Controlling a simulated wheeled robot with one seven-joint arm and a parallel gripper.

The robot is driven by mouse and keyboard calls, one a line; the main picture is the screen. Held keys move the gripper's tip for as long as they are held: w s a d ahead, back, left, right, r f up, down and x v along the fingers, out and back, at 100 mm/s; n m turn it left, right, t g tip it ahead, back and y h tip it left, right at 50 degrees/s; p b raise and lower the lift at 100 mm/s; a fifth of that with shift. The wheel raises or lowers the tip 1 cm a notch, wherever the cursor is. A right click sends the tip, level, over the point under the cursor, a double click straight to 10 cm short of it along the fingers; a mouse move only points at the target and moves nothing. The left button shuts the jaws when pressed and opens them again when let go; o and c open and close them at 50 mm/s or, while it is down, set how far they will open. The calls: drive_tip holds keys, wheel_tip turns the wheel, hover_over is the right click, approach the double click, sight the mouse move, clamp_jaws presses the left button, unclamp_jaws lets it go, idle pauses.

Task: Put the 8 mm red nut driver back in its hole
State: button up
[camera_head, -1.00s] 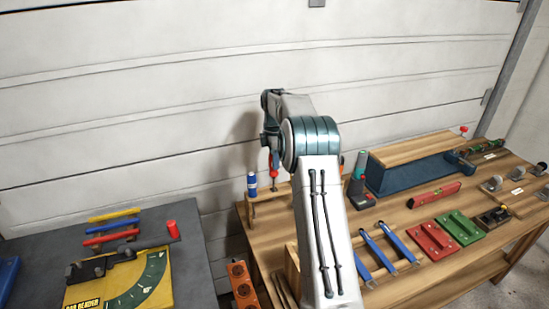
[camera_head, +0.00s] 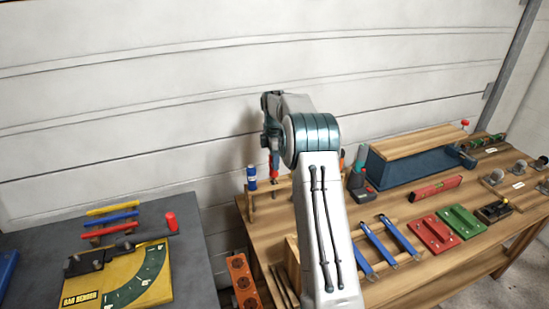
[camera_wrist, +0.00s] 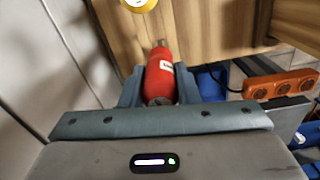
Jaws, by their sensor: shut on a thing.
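The red nut driver (camera_head: 274,165) hangs below my gripper (camera_head: 273,148) in the head view, over the wooden rack (camera_head: 284,183) at the bench's back left. In the wrist view my gripper (camera_wrist: 158,92) is shut on the red handle (camera_wrist: 161,72), with one finger on each side. A short bit of the shaft shows beyond the handle. Its tip and the hole are not clear, so I cannot tell whether they meet. A blue driver (camera_head: 252,178) with a white band stands at the rack's left end.
A round yellow top (camera_wrist: 140,4) shows near the red handle in the wrist view. An orange power strip (camera_head: 243,284) hangs at the bench's left side. A yellow bar bender (camera_head: 118,280) lies on the grey table. My arm hides part of the bench.

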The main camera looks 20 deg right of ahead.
idle(0.4)
drive_tip(key=shift+f+b, duration=0.6)
drive_tip(key=shift+f, duration=1.15)
drive_tip(key=o, duration=1.4)
drive_tip(key=shift+r, duration=0.1)
drive_tip(key=shift+r+p, duration=2.45)
drive_tip(key=shift+r, duration=1)
